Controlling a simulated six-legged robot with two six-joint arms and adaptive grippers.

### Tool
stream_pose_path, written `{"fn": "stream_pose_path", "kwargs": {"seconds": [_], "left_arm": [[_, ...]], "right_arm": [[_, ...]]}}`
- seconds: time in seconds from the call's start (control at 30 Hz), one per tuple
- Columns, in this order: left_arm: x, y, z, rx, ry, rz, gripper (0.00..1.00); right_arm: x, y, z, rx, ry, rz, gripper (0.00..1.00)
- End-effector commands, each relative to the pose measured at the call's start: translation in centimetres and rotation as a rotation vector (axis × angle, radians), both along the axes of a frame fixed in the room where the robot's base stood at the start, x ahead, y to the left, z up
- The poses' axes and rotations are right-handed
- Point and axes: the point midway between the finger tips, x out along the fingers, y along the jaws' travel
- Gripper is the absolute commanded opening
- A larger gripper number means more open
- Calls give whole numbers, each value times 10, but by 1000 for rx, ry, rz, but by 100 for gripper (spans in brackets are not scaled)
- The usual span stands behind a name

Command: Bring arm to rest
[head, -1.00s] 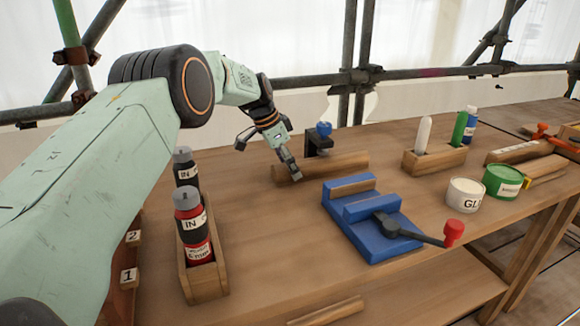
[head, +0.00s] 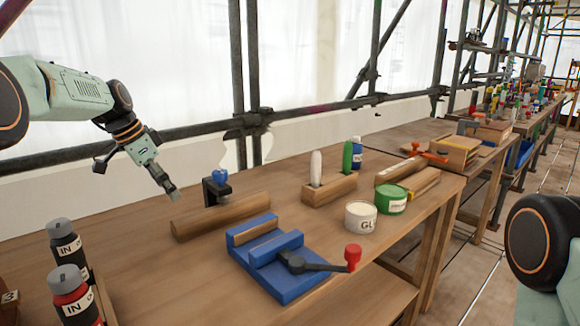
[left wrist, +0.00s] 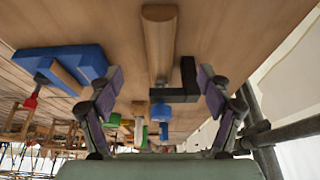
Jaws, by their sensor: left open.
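My left gripper (head: 136,177) is open and empty in the head view, raised above the back left of the workbench (head: 150,270). Its two fingers stand wide apart in the left wrist view (left wrist: 160,100). A wooden bar (head: 222,216) lies on the bench to the right of and below the gripper, apart from it. The bar also shows between the fingers in the left wrist view (left wrist: 159,45). A black clamp with a blue knob (head: 217,189) stands at the bar's back side. Part of my right arm shows at the right edge; its gripper is out of view.
A blue vise (head: 278,262) with a red-knobbed handle sits at the front. Bottles (head: 66,245) stand at the left. A wooden holder (head: 328,192), a glue tub (head: 361,216) and a green tin (head: 391,199) stand to the right. Scaffold poles (head: 236,70) rise behind the bench.

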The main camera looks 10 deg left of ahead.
Motion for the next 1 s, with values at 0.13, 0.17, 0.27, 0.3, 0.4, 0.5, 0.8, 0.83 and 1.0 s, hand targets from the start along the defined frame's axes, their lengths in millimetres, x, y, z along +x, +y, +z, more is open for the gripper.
{"fn": "stream_pose_path", "kwargs": {"seconds": [0.13,0.17,0.27,0.3,0.4,0.5,0.8,0.83,1.0], "left_arm": [[1,-1,-5,0,1,0,79],[2,-2,-7,1,2,0,79],[5,-5,-18,1,2,-1,79],[7,-7,-25,1,3,-1,79],[12,-11,-41,2,4,0,79],[17,-15,-56,1,3,0,79],[31,-28,-103,1,1,0,79],[33,-29,-106,2,1,-1,79],[29,-24,-111,0,-1,3,79]], "right_arm": [[0,0,0,0,0,0,62],[0,0,0,0,0,0,62],[0,0,0,0,0,0,62],[0,0,0,0,0,0,62],[0,0,0,0,0,0,62],[0,0,0,0,0,0,62],[0,0,0,0,0,0,62],[0,0,0,0,0,0,62],[0,0,-2,0,0,0,62]]}}
